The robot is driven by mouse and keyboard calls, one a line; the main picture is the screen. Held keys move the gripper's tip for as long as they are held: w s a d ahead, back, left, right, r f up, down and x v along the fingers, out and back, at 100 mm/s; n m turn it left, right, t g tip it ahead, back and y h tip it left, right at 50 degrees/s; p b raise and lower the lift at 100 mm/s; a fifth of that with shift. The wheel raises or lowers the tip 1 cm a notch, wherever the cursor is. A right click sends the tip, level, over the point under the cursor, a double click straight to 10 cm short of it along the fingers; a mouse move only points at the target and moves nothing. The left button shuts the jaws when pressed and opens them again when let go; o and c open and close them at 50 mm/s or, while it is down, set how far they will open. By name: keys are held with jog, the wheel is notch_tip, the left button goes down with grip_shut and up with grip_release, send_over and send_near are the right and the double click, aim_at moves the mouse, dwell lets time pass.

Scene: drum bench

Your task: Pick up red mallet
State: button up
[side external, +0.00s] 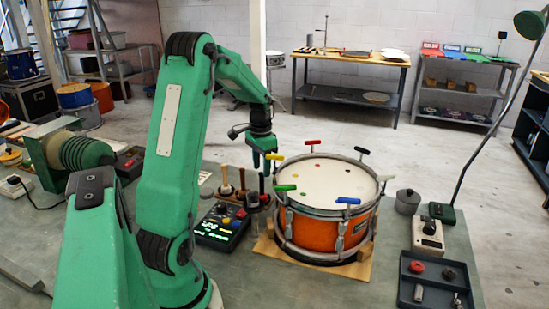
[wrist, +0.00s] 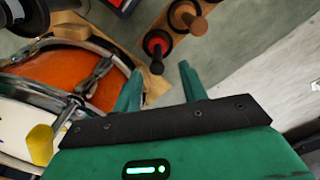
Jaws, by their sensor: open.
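A mallet with a black top and a red ring (wrist: 157,45) stands in a wooden rack, seen nearly end-on in the wrist view; it is the only red mallet I can make out there. In the side view the rack (side external: 232,207) stands left of the drum, and the small mallets' colours are hard to tell. My gripper (side external: 263,160) points down above the rack's right end, beside the drum. In the wrist view my gripper (wrist: 161,83) is open and empty, with the red-ringed mallet just beyond the gap between its fingers.
An orange drum (side external: 325,228) with coloured handles around its rim stands on a wooden board right of the rack. A control box (side external: 222,225) sits in front of the rack. A dark tray (side external: 432,280) and a grey pot (side external: 407,201) are at the right.

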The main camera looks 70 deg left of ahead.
aim_at(263, 194)
jog(key=shift+d+f, duration=0.2)
jog(key=shift+f, duration=3.7)
grip_shut()
